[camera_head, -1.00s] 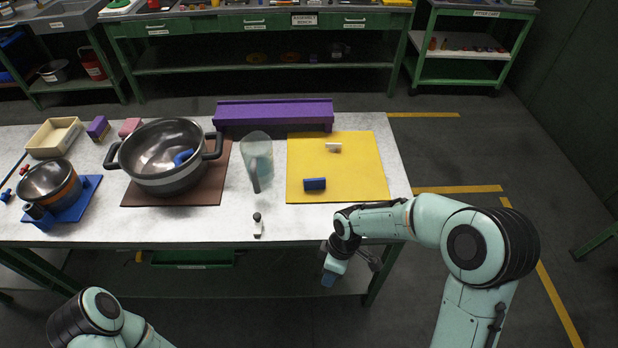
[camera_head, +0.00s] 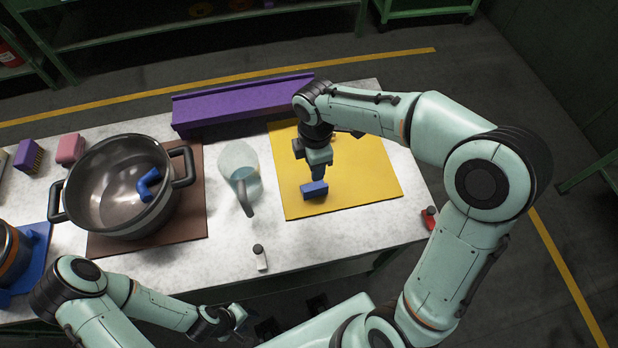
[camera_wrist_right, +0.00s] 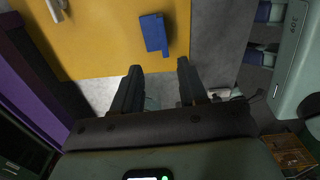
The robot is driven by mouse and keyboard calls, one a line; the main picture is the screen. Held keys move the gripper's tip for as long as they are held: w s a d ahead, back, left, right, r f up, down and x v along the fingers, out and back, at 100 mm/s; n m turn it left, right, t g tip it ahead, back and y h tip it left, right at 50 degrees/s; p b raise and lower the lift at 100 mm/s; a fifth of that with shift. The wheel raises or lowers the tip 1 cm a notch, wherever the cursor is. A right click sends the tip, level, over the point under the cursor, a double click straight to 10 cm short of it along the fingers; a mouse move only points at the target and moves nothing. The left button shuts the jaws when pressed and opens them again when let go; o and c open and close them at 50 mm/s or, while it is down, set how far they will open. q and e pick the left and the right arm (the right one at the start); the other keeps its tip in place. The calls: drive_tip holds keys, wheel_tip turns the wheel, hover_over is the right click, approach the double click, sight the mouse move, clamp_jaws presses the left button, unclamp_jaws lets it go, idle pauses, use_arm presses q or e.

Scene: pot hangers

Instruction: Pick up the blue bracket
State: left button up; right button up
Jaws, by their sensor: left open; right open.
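The blue bracket (camera_head: 314,189) lies on the yellow mat (camera_head: 370,185), near its front left part. It also shows in the right wrist view (camera_wrist_right: 154,33), lying flat beyond the fingertips. My right gripper (camera_head: 318,168) points down just behind and above the bracket in the head view. In the right wrist view its two fingers (camera_wrist_right: 158,72) are spread with nothing between them, and the bracket is clear of them. My left gripper (camera_head: 238,318) is open, low in front of the table's front edge, away from the bracket. A different blue bent piece (camera_head: 148,184) lies inside the large pot.
The large pot (camera_head: 75,215) stands on a brown mat (camera_head: 193,230). A clear jug (camera_head: 238,165) stands between pot and yellow mat. A purple rail (camera_head: 240,105) runs along the back. A small white-bodied bottle (camera_head: 261,258) stands near the front edge, a red item (camera_head: 430,217) at the right edge.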

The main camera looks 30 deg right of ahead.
hover_over(316, 188)
wheel_tip(316, 188, down, 6)
drive_tip(key=shift+w+a+f+b, duration=0.1)
drive_tip(key=shift+f+b, duration=0.05)
drive_tip(key=shift+b, duration=0.2)
drive_tip(key=shift+f, duration=2.95)
clamp_jaws()
